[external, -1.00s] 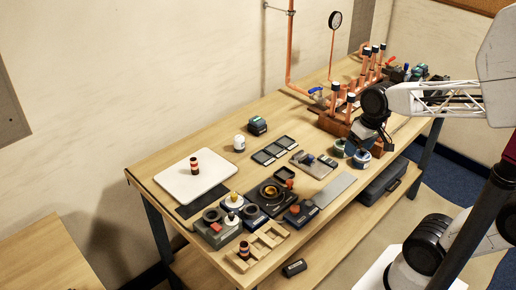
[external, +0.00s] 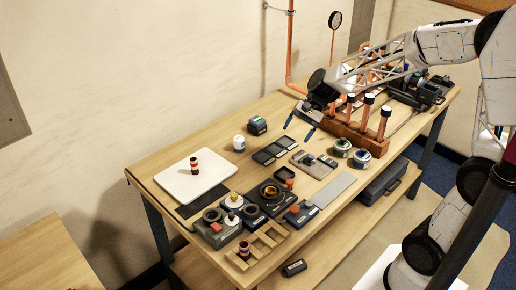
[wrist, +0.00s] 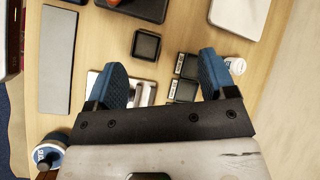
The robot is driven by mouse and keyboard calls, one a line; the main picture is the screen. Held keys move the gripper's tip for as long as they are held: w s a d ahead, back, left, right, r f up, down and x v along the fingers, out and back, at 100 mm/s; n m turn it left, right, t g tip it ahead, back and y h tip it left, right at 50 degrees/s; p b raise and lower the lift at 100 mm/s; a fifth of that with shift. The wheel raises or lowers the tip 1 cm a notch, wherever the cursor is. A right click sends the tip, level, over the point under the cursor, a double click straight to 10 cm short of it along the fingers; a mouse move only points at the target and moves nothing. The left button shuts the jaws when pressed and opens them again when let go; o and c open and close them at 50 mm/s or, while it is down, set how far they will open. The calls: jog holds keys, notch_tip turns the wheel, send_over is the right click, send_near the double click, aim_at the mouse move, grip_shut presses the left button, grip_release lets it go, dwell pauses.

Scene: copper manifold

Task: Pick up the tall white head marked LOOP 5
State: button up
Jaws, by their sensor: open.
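I cannot read LOOP 5 on anything in these frames. Several white heads with dark tops (external: 386,111) stand upright on the copper pipes of the manifold. A short white cylinder (external: 239,143) stands alone on the table; in the wrist view it shows at the right (wrist: 236,65), partly behind a finger, with small lettering that I cannot read. My gripper (external: 300,128) is open and empty, above the table just left of the manifold. In the wrist view its two blue fingers (wrist: 163,78) are spread with nothing held between them.
A white mat (external: 185,186) bears a striped orange-black piece (external: 194,165). A grey plate (external: 334,190) lies near the front.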

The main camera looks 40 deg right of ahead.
jog(key=w+d+f+m+t+y, duration=0.1)
jog(key=w+f+m, duration=0.15)
jog(key=w, duration=0.25)
jog(key=w+d+f+m+y, duration=0.1)
jog(key=w+f+m+y, duration=0.15)
jog(key=w, duration=0.35)
jog(key=m+t+y, duration=0.1)
jog(key=m+t, duration=0.2)
jog(key=m, duration=0.2)
send_near(239, 141)
jog(key=d, duration=0.2)
jog(key=w+d, duration=0.1)
jog(key=shift+w+f, duration=0.1)
jog(key=shift+f, duration=0.2)
jog(key=shift+a, duration=0.1)
jog(key=shift+x, duration=3.2)
jog(key=shift+a, duration=0.1)
jog(key=shift+f, duration=0.1)
jog(key=shift+x, duration=2.6)
jog(key=shift+f, duration=0.2)
